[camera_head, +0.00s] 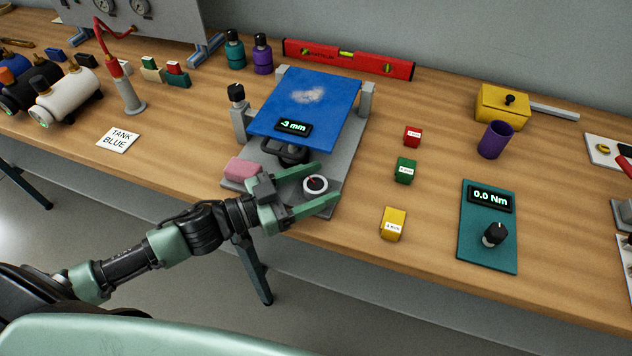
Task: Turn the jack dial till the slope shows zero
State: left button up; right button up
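The blue plate (306,98) rests on a grey jack stand, and its small display (293,126) reads -3 mm. A round dial (316,184), white-rimmed with a dark centre, sits at the front of the grey base (342,172). My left gripper (331,182) is open, with one green finger on the far side of the dial and one on the near side. I cannot tell whether the fingers touch it. Dark parts (288,151) show under the plate's front edge. My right gripper is not in view.
A pink block (243,168) lies on the base beside my gripper. A black knob (236,92) tops a post at the left. Red (412,136), green (405,170) and yellow (393,223) blocks stand right. A teal torque panel (487,252) reads 0.0 Nm. A red level (348,58) lies behind.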

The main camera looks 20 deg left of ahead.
pick_arm(q)
jog(key=shift+s+a, duration=0.2)
jog(key=shift+a, duration=0.05)
jog(key=shift+b+v, duration=0.6)
jog(key=shift+v, duration=3)
